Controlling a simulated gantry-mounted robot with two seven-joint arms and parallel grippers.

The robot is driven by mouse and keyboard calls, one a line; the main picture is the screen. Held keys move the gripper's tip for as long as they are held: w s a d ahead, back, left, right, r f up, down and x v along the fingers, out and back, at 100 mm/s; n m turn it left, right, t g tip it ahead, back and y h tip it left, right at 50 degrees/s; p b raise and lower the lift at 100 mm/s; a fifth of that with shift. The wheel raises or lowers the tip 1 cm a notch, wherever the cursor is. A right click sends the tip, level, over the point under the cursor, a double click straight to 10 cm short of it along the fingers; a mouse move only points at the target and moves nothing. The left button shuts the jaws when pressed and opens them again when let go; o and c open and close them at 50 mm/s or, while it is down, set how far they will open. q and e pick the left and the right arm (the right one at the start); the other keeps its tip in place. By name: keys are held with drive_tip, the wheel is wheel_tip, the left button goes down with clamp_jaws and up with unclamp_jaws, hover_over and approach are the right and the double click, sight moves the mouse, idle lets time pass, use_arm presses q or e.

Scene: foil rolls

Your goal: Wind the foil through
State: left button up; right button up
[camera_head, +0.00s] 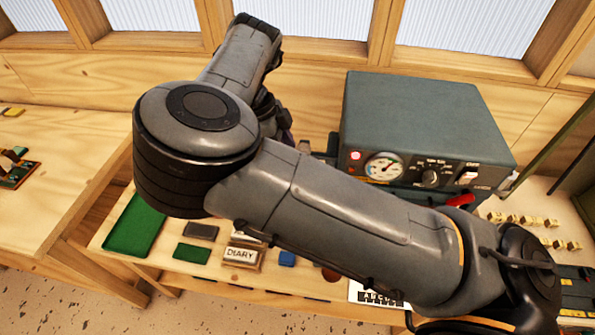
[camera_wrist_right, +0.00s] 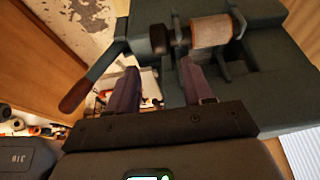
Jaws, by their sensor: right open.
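In the right wrist view a dark teal machine (camera_wrist_right: 265,75) holds a pale, copper-toned foil roll (camera_wrist_right: 212,31) between brackets at the top. A crank arm with a brown wooden handle (camera_wrist_right: 78,95) sticks out from its left side. My right gripper (camera_wrist_right: 159,69) is open with nothing seen between its fingers. Its fingers point toward the machine, below the roll and right of the crank handle. In the head view the teal machine (camera_head: 430,125), with a dial and knob, stands behind my right arm, which hides much of its lower front. My left gripper is out of view.
A green tray (camera_head: 133,226), a diary block (camera_head: 241,257) and several small blocks lie on the wooden bench in front. Small pale pieces (camera_head: 520,219) stand at the right. Wooden window frames and a wall close off the back.

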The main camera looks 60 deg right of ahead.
drive_tip(key=x, duration=0.8)
drive_tip(key=shift+f, duration=0.1)
clamp_jaws()
drive_tip(key=shift+s+t, duration=0.1)
drive_tip(key=shift+t, duration=0.3)
drive_tip(key=t, duration=0.1)
drive_tip(key=t+y+b, duration=0.1)
drive_tip(key=shift+s+d+f+t+b, duration=0.15)
drive_tip(key=shift+s+t+b, duration=0.1)
drive_tip(key=shift+t+b, duration=0.05)
drive_tip(key=shift+s+t+y+b, duration=0.15)
drive_tip(key=shift+t+y+b, duration=0.25)
drive_tip(key=shift+t+b, duration=0.45)
drive_tip(key=shift+t, duration=0.75)
